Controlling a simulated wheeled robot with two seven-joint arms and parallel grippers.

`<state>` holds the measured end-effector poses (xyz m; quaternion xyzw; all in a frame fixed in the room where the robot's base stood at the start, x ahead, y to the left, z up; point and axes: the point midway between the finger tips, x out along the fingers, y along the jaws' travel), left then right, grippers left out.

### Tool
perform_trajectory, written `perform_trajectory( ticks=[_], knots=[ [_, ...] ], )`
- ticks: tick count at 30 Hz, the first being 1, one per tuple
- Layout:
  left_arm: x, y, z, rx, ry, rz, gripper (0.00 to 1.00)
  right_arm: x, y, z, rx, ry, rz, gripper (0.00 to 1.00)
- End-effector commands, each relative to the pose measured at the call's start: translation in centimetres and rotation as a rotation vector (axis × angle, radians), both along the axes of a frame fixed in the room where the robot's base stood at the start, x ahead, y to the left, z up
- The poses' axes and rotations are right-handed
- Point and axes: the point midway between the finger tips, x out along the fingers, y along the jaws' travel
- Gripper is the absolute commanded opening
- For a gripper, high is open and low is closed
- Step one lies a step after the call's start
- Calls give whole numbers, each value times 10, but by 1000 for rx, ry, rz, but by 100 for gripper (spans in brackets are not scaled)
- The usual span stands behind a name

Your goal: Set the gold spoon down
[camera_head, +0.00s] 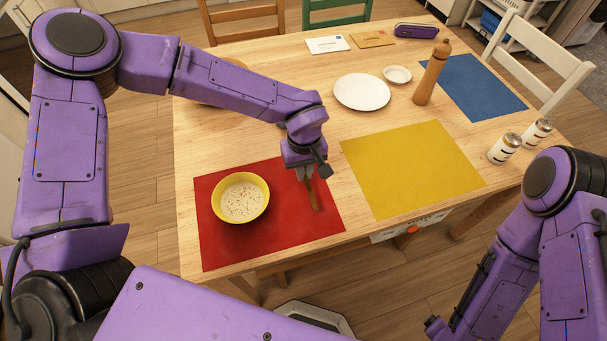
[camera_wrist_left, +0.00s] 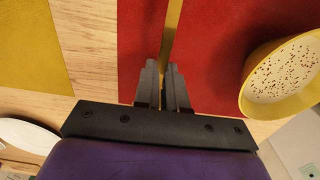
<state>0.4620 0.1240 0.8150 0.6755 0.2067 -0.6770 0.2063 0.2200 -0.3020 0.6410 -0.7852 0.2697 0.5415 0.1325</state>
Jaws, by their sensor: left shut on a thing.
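The gold spoon (camera_head: 315,198) is held over the right part of the red placemat (camera_head: 222,248), to the right of the yellow bowl (camera_head: 264,205). My left gripper (camera_head: 305,178) points down and is shut on the spoon's handle. In the left wrist view the gold handle (camera_wrist_left: 172,32) runs out from between the fingertips (camera_wrist_left: 166,75) over the red mat. I cannot tell whether the spoon touches the mat. The bowl holds something white with dark specks, and stands apart from the spoon. My right gripper is not in view; only part of that arm shows.
A yellow placemat (camera_head: 412,170) lies right of the red one. A white plate (camera_head: 362,92), a small dish (camera_head: 397,74), a wooden mill (camera_head: 431,75) and a blue placemat (camera_head: 470,87) lie farther back. Two shakers (camera_head: 505,148) (camera_head: 537,133) stand near the right edge.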

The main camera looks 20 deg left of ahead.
Motion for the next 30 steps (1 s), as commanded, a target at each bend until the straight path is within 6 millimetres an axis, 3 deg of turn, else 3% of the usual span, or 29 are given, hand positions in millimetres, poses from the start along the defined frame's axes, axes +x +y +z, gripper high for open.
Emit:
perform_trajectory(
  ticks=[5, 15, 16, 18, 26, 30],
  knots=[
    [0, 0, -30, 1, 2, -1, 0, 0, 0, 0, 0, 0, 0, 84],
    [0, 0, -34, 0, 0, -1, 0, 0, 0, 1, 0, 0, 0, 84],
    [0, 0, -34, 0, 0, -1, 20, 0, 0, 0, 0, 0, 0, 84],
    [0, 0, -33, 0, 0, 0, 36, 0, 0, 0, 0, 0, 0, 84],
    [0, 0, -33, 0, 0, 0, 36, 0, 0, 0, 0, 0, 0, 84],
    [1, 0, -17, -1, -2, 2, 36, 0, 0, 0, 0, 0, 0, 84]
  ],
)
